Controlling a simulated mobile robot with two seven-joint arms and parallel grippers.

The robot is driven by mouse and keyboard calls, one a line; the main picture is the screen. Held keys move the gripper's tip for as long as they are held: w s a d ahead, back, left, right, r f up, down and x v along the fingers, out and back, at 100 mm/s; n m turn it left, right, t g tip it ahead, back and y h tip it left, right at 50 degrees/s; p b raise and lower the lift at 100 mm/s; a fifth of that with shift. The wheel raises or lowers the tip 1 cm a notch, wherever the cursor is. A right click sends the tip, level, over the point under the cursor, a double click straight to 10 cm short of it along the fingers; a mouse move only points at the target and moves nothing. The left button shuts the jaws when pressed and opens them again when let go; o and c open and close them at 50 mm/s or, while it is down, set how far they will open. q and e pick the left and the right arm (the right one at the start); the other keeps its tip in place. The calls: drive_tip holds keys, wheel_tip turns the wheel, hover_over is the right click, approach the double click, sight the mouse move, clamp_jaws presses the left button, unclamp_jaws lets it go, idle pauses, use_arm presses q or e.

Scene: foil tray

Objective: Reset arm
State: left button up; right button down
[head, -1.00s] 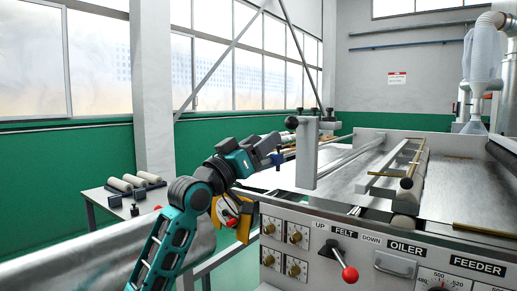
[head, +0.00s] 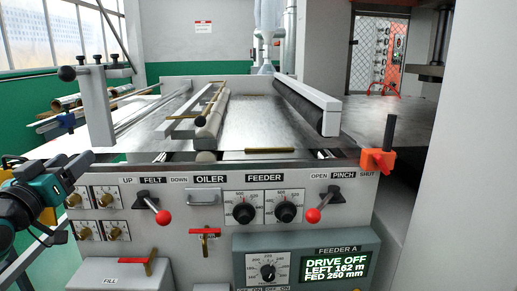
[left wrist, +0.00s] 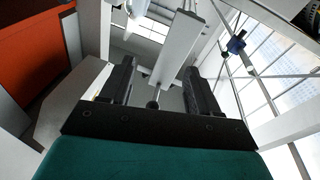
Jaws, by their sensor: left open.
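My left gripper (head: 80,164) is at the left edge of the head view, teal with dark fingers, pointing right. It is in front of the machine's left end, above the brass knobs (head: 108,197) and below the grey post (head: 97,108). The left wrist view shows its two dark fingers (left wrist: 158,85) well apart with nothing gripped between them. A pale beam and a small round knob (left wrist: 153,104) show in the gap, apparently beyond the fingers. My right gripper is not in view.
The machine's front panel has a felt lever (head: 163,216), a pinch lever (head: 313,215) and black feeder dials (head: 286,211). An orange bracket (head: 378,160) with a dark upright handle stands at its right corner. The lit screen (head: 335,268) reads DRIVE OFF.

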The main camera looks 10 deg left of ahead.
use_arm(q)
drive_tip(key=s+d+f+m+g+h, duration=0.15)
drive_tip(key=d+f, duration=0.25)
drive_tip(key=f, duration=0.4)
drive_tip(key=d+f+g, duration=0.2)
drive_tip(key=d+f, duration=0.1)
drive_tip(key=f, duration=0.6)
drive_tip(key=s+d+f+m+g, duration=0.1)
drive_tip(key=d+f, duration=0.3)
drive_tip(key=f, duration=0.4)
drive_tip(key=s+d+f+m+g+h, duration=0.2)
drive_tip(key=s+d+f+m+g, duration=0.1)
drive_tip(key=s+d+f, duration=1.2)
drive_tip(key=shift+d+f+g+h, duration=0.35)
drive_tip(key=shift+d+f+g, duration=0.35)
drive_tip(key=shift+d, duration=0.35)
